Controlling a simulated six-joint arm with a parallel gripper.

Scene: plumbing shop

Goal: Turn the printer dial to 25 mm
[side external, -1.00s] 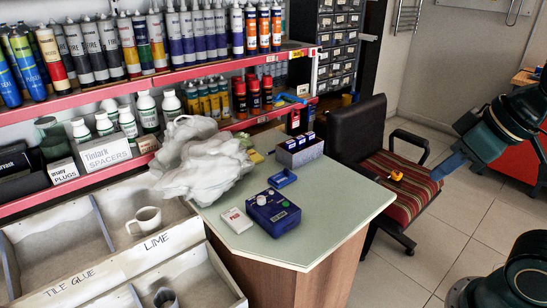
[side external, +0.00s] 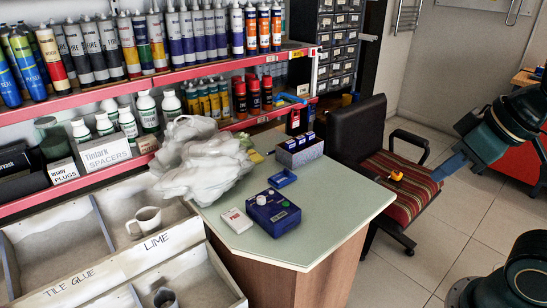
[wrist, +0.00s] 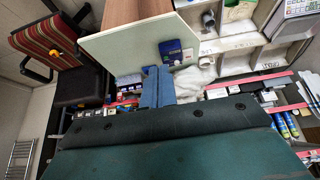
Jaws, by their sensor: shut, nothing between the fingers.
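The printer (side external: 272,212) is a dark blue box lying on the pale green tabletop. It has a white knob on top at its left and a green round part at its right; any dial scale is too small to read. The printer also shows in the wrist view (wrist: 172,48), beyond the fingertips. My gripper (side external: 447,169) is at the right of the side view, in the air well to the right of the printer, touching nothing. Its blue fingers show side by side in the wrist view (wrist: 157,70), shut and empty.
A white and red box (side external: 236,220) lies left of the printer. A blue tray (side external: 282,178) and a grey bin (side external: 299,153) are behind it, and a white plastic bag (side external: 205,165) is behind left. The tabletop's (side external: 335,215) right side is clear. A chair (side external: 400,180) stands to the right.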

